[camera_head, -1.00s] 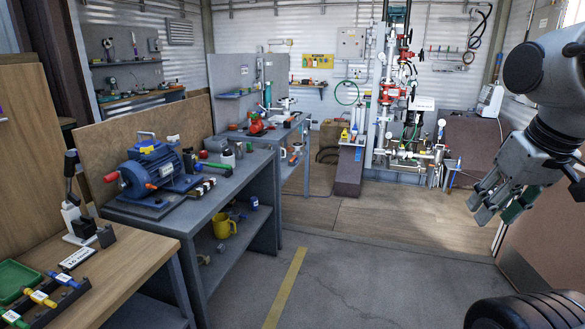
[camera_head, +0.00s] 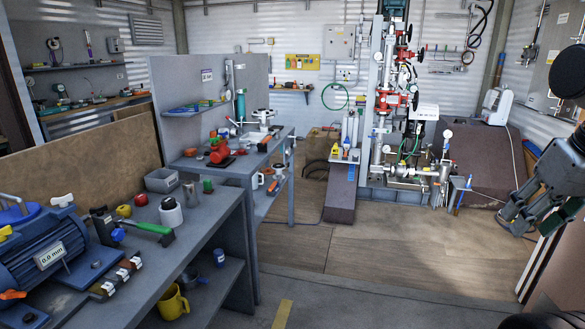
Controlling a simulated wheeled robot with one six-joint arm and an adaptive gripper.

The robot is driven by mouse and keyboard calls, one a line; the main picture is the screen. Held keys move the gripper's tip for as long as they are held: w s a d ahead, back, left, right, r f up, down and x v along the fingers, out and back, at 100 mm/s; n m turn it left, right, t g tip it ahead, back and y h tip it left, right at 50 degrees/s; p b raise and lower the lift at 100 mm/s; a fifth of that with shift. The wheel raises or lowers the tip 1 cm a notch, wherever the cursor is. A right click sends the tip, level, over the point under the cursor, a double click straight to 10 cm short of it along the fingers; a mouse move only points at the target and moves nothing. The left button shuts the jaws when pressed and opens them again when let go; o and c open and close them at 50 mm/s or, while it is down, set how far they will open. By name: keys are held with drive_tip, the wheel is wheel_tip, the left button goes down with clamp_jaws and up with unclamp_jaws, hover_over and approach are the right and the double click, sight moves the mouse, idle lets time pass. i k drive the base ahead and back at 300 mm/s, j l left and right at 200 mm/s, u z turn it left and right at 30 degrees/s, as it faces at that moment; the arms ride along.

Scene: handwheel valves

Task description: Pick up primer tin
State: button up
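I cannot pick out a tin with a readable primer label. A small whitish container with a dark top (camera_head: 171,214) stands on the near grey workbench, and a plain grey metal cylinder (camera_head: 190,195) stands just behind it. Either could be a tin, but I cannot tell. My gripper (camera_head: 517,221) hangs at the right edge, far from the bench and touching nothing I can see. Its fingers point down and left; their opening is unclear.
The near workbench (camera_head: 165,262) holds a blue motor (camera_head: 45,250), a green-handled hammer (camera_head: 148,229) and a grey bin (camera_head: 160,181). A yellow mug (camera_head: 173,302) is on its lower shelf. A second bench (camera_head: 243,165) stands behind. Open floor (camera_head: 390,250) lies in the middle.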

sight(244, 144)
drive_tip(key=i, duration=1.45)
drive_tip(key=i+l+u, duration=0.1)
drive_tip(key=i+u, duration=0.35)
drive_tip(key=i+l+u, duration=0.25)
drive_tip(key=i+u, duration=0.2)
drive_tip(key=i+l+u, duration=0.75)
drive_tip(key=u, duration=0.15)
drive_tip(key=i+l+u, duration=0.2)
drive_tip(key=l+u, duration=0.25)
drive_tip(key=l, duration=0.25)
